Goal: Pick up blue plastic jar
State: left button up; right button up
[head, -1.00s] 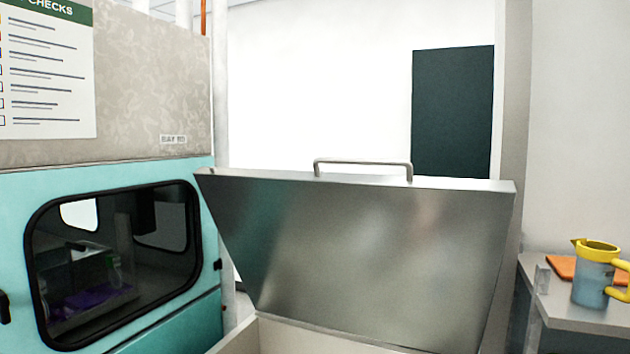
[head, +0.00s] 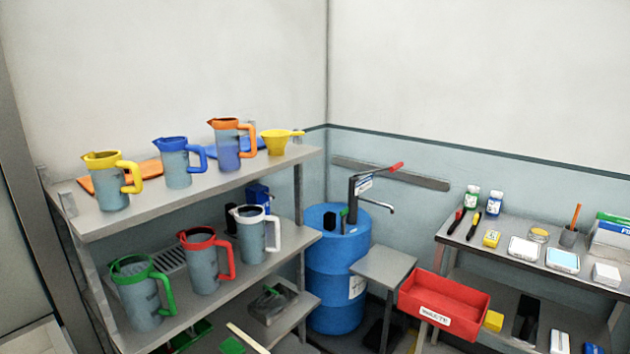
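A small jar with a blue label or body (head: 494,203) stands upright at the back of the right-hand bench, beside a similar green one (head: 472,199). It is small in the head view, so its details are hard to tell. A blue-rimmed jug with a blue handle (head: 178,164) stands on the top shelf of the left rack, between a yellow-rimmed jug (head: 108,182) and an orange-rimmed jug (head: 228,146). Neither of my grippers is in view.
The grey shelf rack (head: 290,160) fills the left, with more jugs on its middle shelf. A blue drum (head: 335,285) with a pump stands in the corner. A red bin (head: 445,299) sits before the bench (head: 465,233). Pliers-like tools and trays crowd the benchtop.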

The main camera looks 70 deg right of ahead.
aim_at(494, 207)
jog(key=z, duration=3.45)
jog(key=i+l+z, duration=0.15)
jog(key=i, duration=0.25)
